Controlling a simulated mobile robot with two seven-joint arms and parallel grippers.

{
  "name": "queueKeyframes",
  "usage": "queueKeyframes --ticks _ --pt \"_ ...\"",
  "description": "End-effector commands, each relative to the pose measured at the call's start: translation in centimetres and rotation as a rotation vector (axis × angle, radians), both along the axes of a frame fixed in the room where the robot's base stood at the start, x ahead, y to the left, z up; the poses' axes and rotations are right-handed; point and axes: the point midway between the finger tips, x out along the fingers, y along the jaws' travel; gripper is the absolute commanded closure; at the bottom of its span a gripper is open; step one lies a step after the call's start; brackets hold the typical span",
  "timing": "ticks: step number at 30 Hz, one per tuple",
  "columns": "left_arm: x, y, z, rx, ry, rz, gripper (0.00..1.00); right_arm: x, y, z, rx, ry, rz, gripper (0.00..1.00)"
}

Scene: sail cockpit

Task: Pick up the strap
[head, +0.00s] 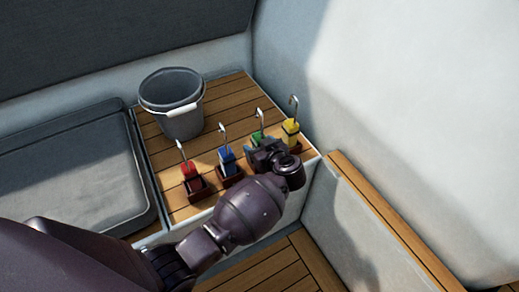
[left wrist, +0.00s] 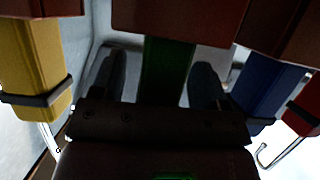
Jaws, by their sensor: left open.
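Several coloured straps with metal hooks stand upright in dark red holders. They are a red strap (head: 189,171), a blue strap (head: 227,160), a green strap (head: 257,139) and a yellow strap (head: 291,130). My left gripper (head: 264,152) is open at the green strap and hides its lower part and holder in the head view. In the left wrist view, the green strap (left wrist: 165,72) lies between the two dark fingers of my left gripper (left wrist: 158,85), with a gap on each side. Contact is not visible. My right gripper is not in view.
A grey bucket (head: 172,105) with a white handle grip stands behind the straps on the slatted wooden top (head: 228,95). The yellow strap (left wrist: 35,70) and blue strap (left wrist: 268,88) flank the gripper closely. A white wall (head: 400,110) rises at the right.

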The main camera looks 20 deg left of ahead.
Motion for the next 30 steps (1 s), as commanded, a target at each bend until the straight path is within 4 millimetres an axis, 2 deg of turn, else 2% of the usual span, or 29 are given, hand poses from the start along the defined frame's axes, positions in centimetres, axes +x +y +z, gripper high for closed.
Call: queueKeyframes --ticks 1,2,13,22,26,30 --pt "0.0 0.0 0.0 0.000 0.000 0.000 0.35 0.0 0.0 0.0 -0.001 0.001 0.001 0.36" --pt "0.0 0.0 0.0 0.000 0.000 0.000 0.40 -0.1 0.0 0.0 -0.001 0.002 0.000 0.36" --pt "0.0 0.0 0.0 0.000 0.000 0.000 0.95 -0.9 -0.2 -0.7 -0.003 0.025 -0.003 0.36" --pt "0.0 0.0 0.7 0.000 -0.004 0.000 0.95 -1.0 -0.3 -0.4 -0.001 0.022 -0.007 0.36" --pt "0.2 0.0 2.8 -0.001 -0.011 0.002 0.95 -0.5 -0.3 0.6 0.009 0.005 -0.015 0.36" --pt "0.3 0.0 5.8 -0.002 -0.017 0.001 0.95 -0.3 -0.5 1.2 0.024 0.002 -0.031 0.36"
